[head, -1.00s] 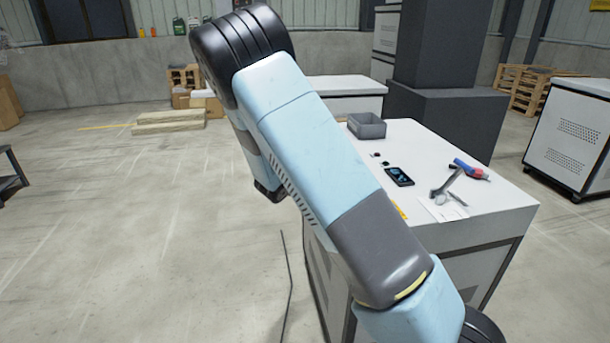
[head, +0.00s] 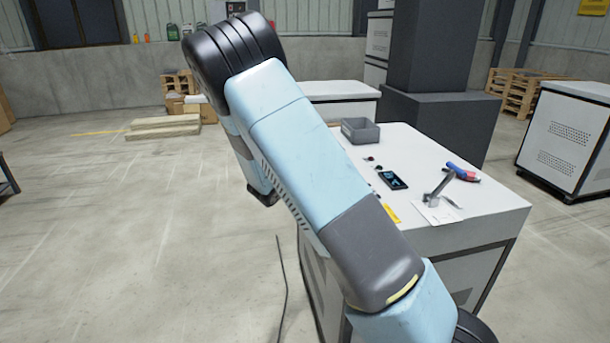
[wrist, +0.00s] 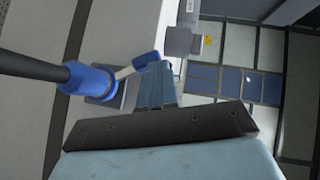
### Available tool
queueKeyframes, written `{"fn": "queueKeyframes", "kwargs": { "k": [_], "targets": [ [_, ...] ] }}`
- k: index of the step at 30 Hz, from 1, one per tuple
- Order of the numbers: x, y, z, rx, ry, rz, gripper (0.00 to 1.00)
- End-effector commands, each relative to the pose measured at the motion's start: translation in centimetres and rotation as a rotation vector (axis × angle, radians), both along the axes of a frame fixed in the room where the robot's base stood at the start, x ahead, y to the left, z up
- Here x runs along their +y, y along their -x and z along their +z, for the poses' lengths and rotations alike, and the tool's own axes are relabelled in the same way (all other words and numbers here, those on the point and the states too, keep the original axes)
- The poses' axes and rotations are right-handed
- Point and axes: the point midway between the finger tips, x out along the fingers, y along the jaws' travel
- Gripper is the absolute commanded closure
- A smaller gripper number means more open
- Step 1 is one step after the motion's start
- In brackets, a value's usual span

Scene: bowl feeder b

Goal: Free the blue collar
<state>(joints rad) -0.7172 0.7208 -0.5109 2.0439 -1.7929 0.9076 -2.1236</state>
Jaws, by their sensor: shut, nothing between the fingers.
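In the wrist view a blue collar (wrist: 97,82) sits around a dark rod (wrist: 32,66) that comes in from the left. A thin grey lever (wrist: 123,72) runs from the collar to a blue end piece (wrist: 145,60). My gripper (wrist: 155,68) is shut and empty, its tips right beside that end piece. I cannot tell whether they touch it. In the head view I cannot make out the collar or the rod; my arm fills the middle and its lower end shows only as a dark part.
In the head view a white-topped cabinet (head: 480,205) carries a grey bin (head: 360,130), a dark phone-like device (head: 392,180), a grey metal part (head: 437,194) and a red-and-blue tool (head: 462,172). A dark pillar (head: 430,55) stands behind it.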

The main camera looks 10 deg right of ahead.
Motion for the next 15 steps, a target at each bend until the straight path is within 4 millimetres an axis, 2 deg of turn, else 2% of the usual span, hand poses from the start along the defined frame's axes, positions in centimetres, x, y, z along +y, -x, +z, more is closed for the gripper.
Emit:
{"fn": "queueKeyframes", "kwargs": {
  "k": [6,15],
  "targets": [
    [-0.6,2.2,1.7,-0.001,-0.002,-0.01,1.0],
    [3.8,5.7,3.8,0.0,-0.002,-0.007,1.0]
  ]
}}
